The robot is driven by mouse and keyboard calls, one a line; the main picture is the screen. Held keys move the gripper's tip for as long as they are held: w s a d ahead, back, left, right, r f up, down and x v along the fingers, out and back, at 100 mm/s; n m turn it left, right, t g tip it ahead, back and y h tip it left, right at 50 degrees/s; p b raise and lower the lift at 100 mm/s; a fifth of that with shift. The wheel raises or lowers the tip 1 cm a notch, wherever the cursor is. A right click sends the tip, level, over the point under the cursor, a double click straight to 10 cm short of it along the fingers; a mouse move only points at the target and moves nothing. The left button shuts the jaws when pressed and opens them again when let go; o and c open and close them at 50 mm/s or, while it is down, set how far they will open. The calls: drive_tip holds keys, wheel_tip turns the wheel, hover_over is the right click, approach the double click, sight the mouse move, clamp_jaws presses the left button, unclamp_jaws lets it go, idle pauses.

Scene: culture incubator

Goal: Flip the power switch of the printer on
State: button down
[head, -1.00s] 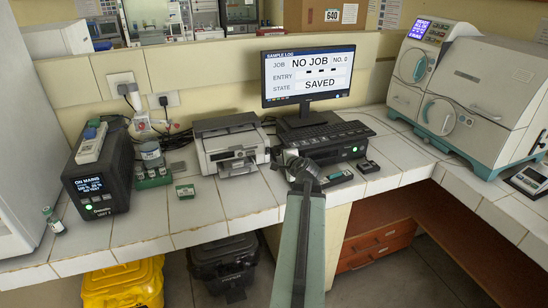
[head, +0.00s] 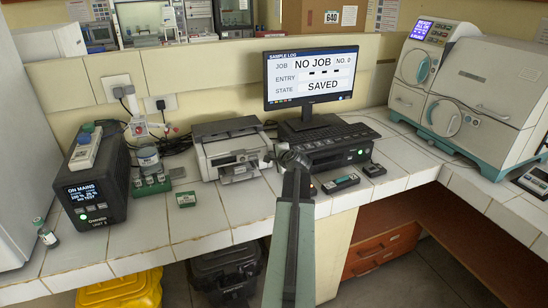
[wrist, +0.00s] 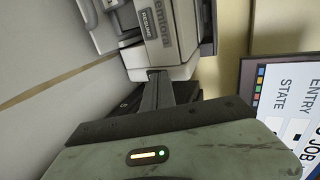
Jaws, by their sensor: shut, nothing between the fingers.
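The printer (head: 230,150) is a small white and grey machine on the tiled counter, left of the monitor. Its lettered side (wrist: 160,25) fills the top of the wrist view, turned sideways. My gripper (head: 284,158) is at the printer's right side in the head view, with its fingers shut and empty. In the wrist view the dark fingers (wrist: 157,80) point at the printer's lower edge. I cannot tell whether they touch it. I cannot make out the power switch in either view.
The monitor (head: 310,75) and keyboard (head: 325,136) stand close right of my gripper, above a black computer unit (head: 328,156). The counter front before the printer is clear.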

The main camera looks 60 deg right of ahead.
drive_tip(key=shift+w, duration=0.3)
drive_tip(key=shift+s+d, duration=0.1)
drive_tip(key=shift+s, duration=0.15)
drive_tip(key=shift+r+p, duration=0.9)
drive_tip(key=shift+p, duration=0.15)
